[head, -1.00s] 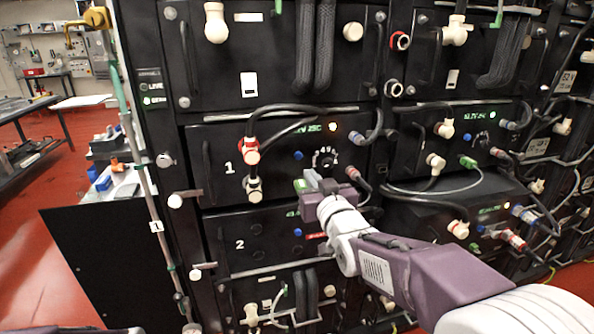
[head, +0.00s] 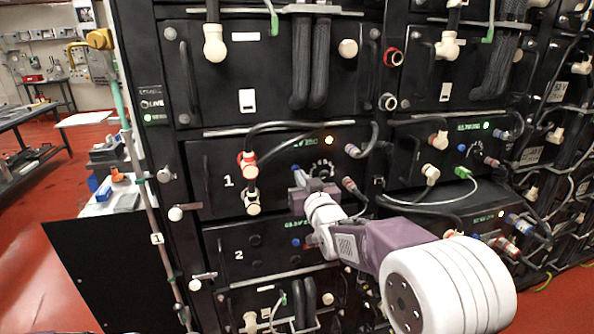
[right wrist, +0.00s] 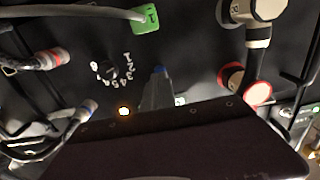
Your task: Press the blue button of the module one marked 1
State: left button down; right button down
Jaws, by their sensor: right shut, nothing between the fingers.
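Module one (head: 218,158), a black panel with a white 1 (head: 228,181), sits in the rack left of centre. My right gripper (head: 298,180) is shut and empty, its tip at this panel, left of the round dial (head: 322,167). In the head view this button is not clear near my gripper. My left gripper is not in view.
Red-and-white connectors (head: 247,163) with black cables stand left of my right gripper. A lit orange lamp (head: 329,140) and a blue-ended plug (head: 352,150) are above and to its right. Module two has its own blue button (head: 295,242) below. A green connector (right wrist: 146,18) shows in the right wrist view.

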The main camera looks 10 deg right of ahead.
jog(key=shift+w+p, duration=0.3)
jog(key=shift+w, duration=1.05)
jog(key=shift+s+f+b, duration=0.1)
jog(key=shift+s+b, duration=0.35)
jog(key=shift+s, duration=0.15)
jog(key=s+b, duration=0.2)
jog(key=s, duration=0.4)
jog(key=shift+s, duration=0.4)
